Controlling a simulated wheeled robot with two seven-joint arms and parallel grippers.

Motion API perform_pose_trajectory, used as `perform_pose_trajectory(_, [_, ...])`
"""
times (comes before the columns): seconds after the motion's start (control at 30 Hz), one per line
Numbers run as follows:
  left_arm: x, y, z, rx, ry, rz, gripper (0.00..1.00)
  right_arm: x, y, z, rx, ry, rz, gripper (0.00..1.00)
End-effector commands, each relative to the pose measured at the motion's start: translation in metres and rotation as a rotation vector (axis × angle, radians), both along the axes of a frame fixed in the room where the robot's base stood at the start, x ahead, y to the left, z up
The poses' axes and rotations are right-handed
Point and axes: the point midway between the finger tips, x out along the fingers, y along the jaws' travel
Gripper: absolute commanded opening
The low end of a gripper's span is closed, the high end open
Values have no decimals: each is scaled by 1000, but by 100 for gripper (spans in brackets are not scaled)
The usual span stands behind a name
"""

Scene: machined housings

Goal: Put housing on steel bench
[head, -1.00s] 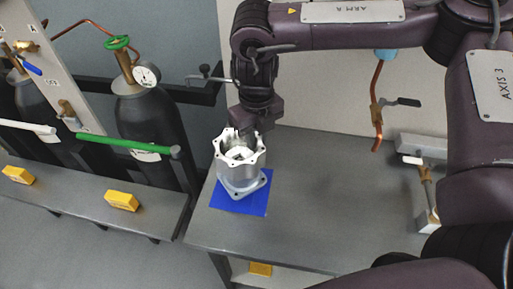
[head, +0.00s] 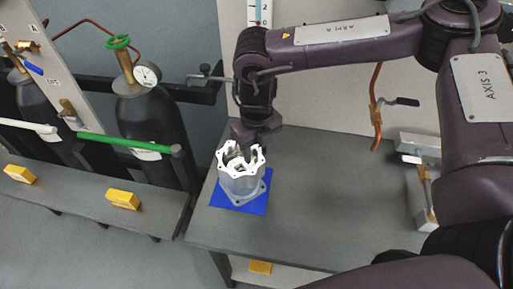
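The housing (head: 242,184) is a silver machined cylinder with a scalloped white rim and a flanged foot. It stands upright over a blue square mat (head: 259,205) at the left end of the grey steel bench (head: 320,195). My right gripper (head: 243,151) reaches down from behind to the far side of the housing's rim and appears shut on it. The rim and my own wrist hide part of the fingers. The foot looks to be at mat level; I cannot tell whether it bears fully. My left gripper is not in view.
Dark gas cylinders (head: 150,125) with a gauge and a green bar (head: 125,143) stand left of the bench. Yellow blocks (head: 122,199) lie on a low ledge. A metal fixture (head: 422,180) stands at the bench's right end. The bench's middle is clear.

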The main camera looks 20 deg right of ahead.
Motion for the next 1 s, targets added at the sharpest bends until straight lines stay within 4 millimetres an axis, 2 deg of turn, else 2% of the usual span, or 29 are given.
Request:
perform_pose_trajectory(0.2, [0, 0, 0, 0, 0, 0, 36, 0, 0, 1, 0, -1, 0, 39])
perform_pose_trajectory(0.37, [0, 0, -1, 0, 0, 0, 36, 1, 1, 11, 3, -3, 0, 39])
perform_pose_trajectory(0.63, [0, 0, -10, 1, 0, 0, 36, 1, 0, 66, 2, -6, 0, 39])
perform_pose_trajectory(0.8, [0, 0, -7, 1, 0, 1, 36, 1, 0, 102, 0, -5, 1, 39])
perform_pose_trajectory(1.0, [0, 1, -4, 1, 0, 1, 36, 0, 0, 121, 0, -2, 0, 39])
